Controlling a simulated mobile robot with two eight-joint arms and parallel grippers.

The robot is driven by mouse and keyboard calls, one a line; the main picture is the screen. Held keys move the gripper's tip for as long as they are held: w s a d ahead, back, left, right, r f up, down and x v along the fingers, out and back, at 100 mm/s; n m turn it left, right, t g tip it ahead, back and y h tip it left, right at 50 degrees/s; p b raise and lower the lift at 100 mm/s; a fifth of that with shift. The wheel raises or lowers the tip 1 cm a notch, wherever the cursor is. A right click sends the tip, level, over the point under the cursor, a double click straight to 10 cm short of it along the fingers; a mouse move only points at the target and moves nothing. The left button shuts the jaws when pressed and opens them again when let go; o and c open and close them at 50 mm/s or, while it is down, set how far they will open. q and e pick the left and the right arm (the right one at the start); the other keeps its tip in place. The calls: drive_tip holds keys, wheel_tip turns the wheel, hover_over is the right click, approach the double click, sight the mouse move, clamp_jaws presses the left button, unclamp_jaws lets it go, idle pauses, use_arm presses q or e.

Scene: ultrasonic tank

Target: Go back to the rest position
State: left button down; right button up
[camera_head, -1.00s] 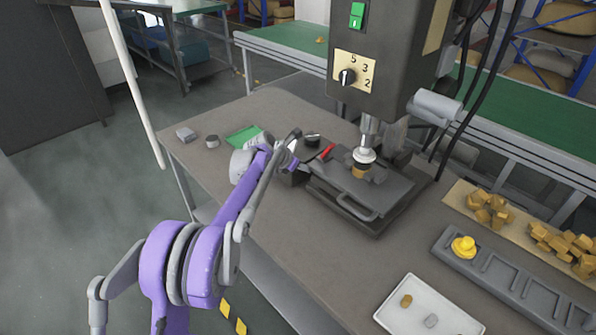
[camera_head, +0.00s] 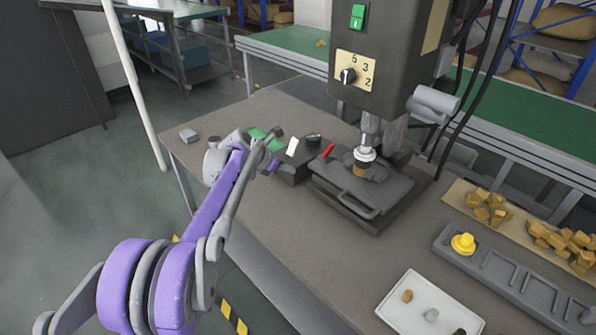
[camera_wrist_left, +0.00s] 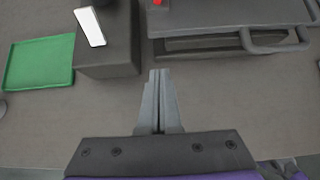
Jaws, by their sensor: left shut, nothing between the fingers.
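My left gripper (camera_wrist_left: 158,74) is shut and empty in the left wrist view, above the bare grey table top. A dark box with a white label (camera_wrist_left: 90,27) and the ultrasonic unit's dark tray with a handle (camera_wrist_left: 240,38) lie beyond its fingertips, apart from them. In the head view my purple left arm reaches in from the lower left. Its gripper (camera_head: 272,146) is near the left part of the table, close to the dark box (camera_head: 291,165); the fingertips are small there. My right gripper is not in view.
A green tray (camera_wrist_left: 38,63) lies left of the box. A large grey machine (camera_head: 390,50) stands over the dark tray. A white tray (camera_head: 455,321), a grey slotted rack (camera_head: 490,265) and several brown blocks (camera_head: 560,240) are at the right. The table's front middle is clear.

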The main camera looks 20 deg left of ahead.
use_arm(q)
drive_tip(key=v, duration=0.5)
drive_tip(key=s+d+f+m+g+y+p, duration=0.1)
drive_tip(key=s+d+m+g+p, duration=0.1)
drive_tip(key=s+d+m, duration=1.2)
drive_tip(key=s+f+m+y, duration=0.1)
drive_tip(key=s+f+m, duration=0.3)
drive_tip(key=s+m, duration=0.4)
drive_tip(key=s+d+f+m+y, duration=0.1)
drive_tip(key=s+f+m, duration=0.3)
drive_tip(key=s+m, duration=0.5)
drive_tip(key=s, duration=0.3)
drive_tip(key=shift+d+f+g+y+p, duration=0.15)
drive_tip(key=shift+d+g+y+p, duration=0.15)
drive_tip(key=shift+g+p, duration=0.1)
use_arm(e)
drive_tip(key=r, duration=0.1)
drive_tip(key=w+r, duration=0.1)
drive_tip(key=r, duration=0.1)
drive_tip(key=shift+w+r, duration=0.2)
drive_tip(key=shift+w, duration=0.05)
use_arm(q)
drive_tip(key=shift+s, duration=0.1)
